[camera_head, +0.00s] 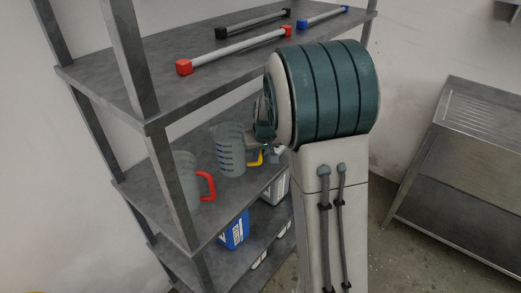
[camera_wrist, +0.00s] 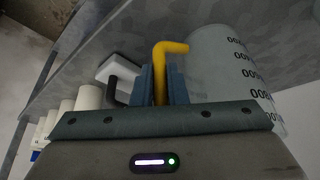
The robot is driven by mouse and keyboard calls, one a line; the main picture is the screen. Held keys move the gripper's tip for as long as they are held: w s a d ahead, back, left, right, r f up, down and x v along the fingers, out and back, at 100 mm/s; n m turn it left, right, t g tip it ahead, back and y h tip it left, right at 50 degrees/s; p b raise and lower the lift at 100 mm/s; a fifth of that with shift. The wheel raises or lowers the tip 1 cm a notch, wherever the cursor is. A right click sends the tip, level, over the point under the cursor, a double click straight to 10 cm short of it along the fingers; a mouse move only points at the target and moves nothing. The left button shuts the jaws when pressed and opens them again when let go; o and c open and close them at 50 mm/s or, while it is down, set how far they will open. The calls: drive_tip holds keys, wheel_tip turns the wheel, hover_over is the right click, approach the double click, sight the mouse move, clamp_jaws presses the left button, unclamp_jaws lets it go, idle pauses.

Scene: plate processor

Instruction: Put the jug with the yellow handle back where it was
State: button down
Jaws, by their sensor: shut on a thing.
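The jug with the yellow handle (camera_head: 230,150) is a clear, marked jug at the middle shelf, right of the jug with the red handle (camera_head: 188,178). Its yellow handle (camera_wrist: 166,62) stands between my fingers in the wrist view, and its clear wall (camera_wrist: 232,65) shows to the right. My gripper (camera_wrist: 160,85) is shut on the yellow handle. In the head view my arm hides most of the gripper and part of the handle. The jug looks upright. I cannot tell whether its base touches the shelf.
The grey shelf unit (camera_head: 140,187) has upright posts close to the jugs. Rods with red, black and blue ends lie on its top shelf. A blue-labelled container (camera_head: 234,232) stands on a lower shelf. A metal sink table (camera_head: 470,170) stands at the right.

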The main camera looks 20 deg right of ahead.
drive_tip(key=shift+f, duration=0.15)
drive_tip(key=c, duration=1.4)
unclamp_jaws()
drive_tip(key=shift+c, duration=0.2)
drive_tip(key=shift+r, duration=0.35)
drive_tip(key=v, duration=1.1)
drive_tip(key=s+a+f, duration=0.1)
drive_tip(key=s+a, duration=0.1)
drive_tip(key=s, duration=1)
drive_tip(key=s+a+f+g, duration=0.1)
drive_tip(key=s+f, duration=0.1)
drive_tip(key=s, duration=1)
drive_tip(key=shift+s+a+g+b, duration=0.2)
drive_tip(key=shift+a+g+b, duration=0.1)
drive_tip(key=shift+a+b, duration=0.1)
